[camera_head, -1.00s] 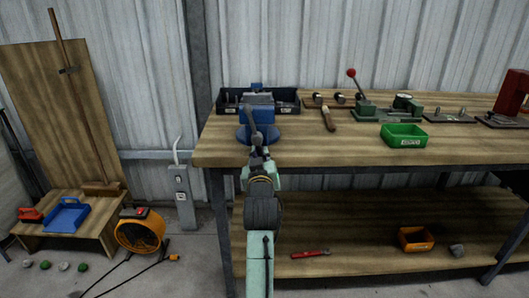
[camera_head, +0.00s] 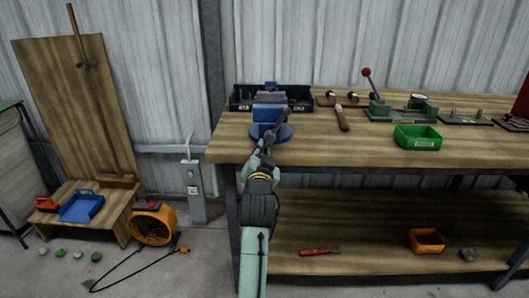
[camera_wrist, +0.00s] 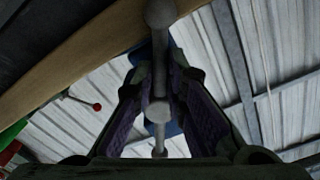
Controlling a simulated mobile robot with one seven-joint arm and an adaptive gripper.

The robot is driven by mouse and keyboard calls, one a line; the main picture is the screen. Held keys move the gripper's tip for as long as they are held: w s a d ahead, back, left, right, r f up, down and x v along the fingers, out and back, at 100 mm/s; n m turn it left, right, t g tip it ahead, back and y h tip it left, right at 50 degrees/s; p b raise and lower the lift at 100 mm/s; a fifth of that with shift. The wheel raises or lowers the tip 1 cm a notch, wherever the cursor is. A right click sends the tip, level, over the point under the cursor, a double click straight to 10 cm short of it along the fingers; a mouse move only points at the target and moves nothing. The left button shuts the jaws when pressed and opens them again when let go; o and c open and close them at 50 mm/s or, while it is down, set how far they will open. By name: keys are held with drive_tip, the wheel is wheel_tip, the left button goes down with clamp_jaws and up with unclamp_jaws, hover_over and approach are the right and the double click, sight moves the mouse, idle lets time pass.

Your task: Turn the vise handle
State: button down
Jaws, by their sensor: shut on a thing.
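The blue vise (camera_head: 266,115) stands at the left front part of the workbench. Its grey handle bar (camera_head: 276,129) slants in the head view, with its upper end to the right and its lower end toward my gripper (camera_head: 264,150). My gripper is shut on the handle's lower part. In the wrist view the bar with its round knob (camera_wrist: 160,14) runs between the two purple-lined fingers (camera_wrist: 160,85). A second round grey end shows lower between them. The vise is mostly hidden behind the fingers there.
A dark bin (camera_head: 243,99) stands behind the vise. A wooden-handled tool (camera_head: 342,118), a green tray (camera_head: 417,137) and a red-knobbed press (camera_head: 378,100) lie to the right on the workbench (camera_head: 330,150).

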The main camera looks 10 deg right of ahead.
drive_tip(key=shift+a+f+m, duration=0.1)
drive_tip(key=shift+f+m, duration=0.05)
drive_tip(key=shift+m, duration=0.15)
drive_tip(key=c, duration=1.6)
unclamp_jaws()
drive_tip(key=v, duration=1.2)
drive_tip(key=shift+r, duration=0.2)
drive_tip(key=shift+s, duration=0.1)
